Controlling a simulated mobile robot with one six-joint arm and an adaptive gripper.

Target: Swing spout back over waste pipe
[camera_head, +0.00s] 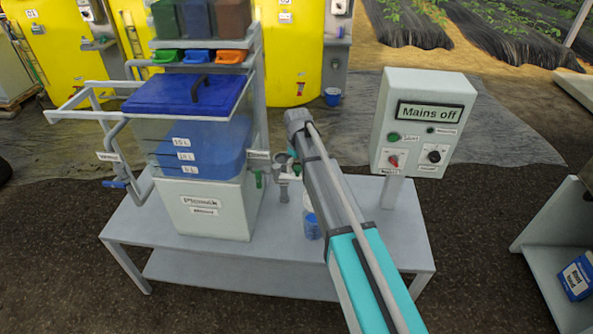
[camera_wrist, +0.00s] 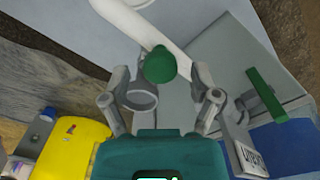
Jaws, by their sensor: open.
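In the wrist view a white spout (camera_wrist: 140,25) runs from the top edge towards the middle and carries a green knob (camera_wrist: 160,66). My gripper (camera_wrist: 162,98) is open, with one finger on each side of the knob's near end; I cannot tell whether either touches it. A grey ring-shaped opening (camera_wrist: 142,97) lies beside the left finger; I cannot tell if it is the waste pipe. In the head view my arm covers much of this area. Grey fittings (camera_head: 283,172) show beside the tank, and a blue-based container (camera_head: 312,228) stands on the bench.
A mixing tank (camera_head: 200,210) with a blue lid stands on the grey bench (camera_head: 190,268). A green valve handle (camera_wrist: 266,95) is right of my gripper in the wrist view. A control box (camera_head: 420,125) reading "Mains off" stands at the bench's right. Yellow tanks (camera_head: 60,60) are behind.

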